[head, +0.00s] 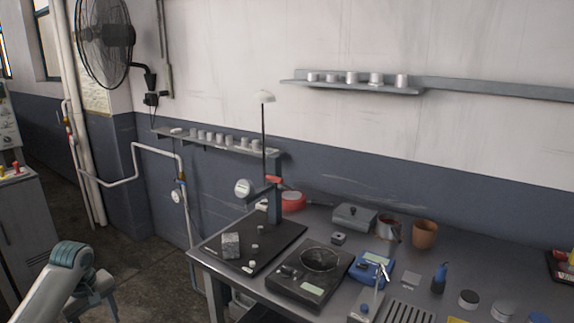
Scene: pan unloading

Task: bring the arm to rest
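My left arm (72,255) comes in at the lower left, beside the table and over the floor. It has white links and a teal joint. It bends down and leaves the bottom edge, and its gripper is not in view. My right arm and gripper are not in view. On the table (215,262), a black device (303,292) carries a round dark pan (320,259), with no load visible on it. A grey speckled block (231,245) sits on a black board (272,248) to its left, with several small metal pieces.
A stand (274,205) with a tall thin rod rises at the board's back edge. A blue device (372,268), a brown cup (425,234) and a lidded metal box (354,217) stand to the right. A white pipe (134,165) runs along the wall. Floor shows around my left arm.

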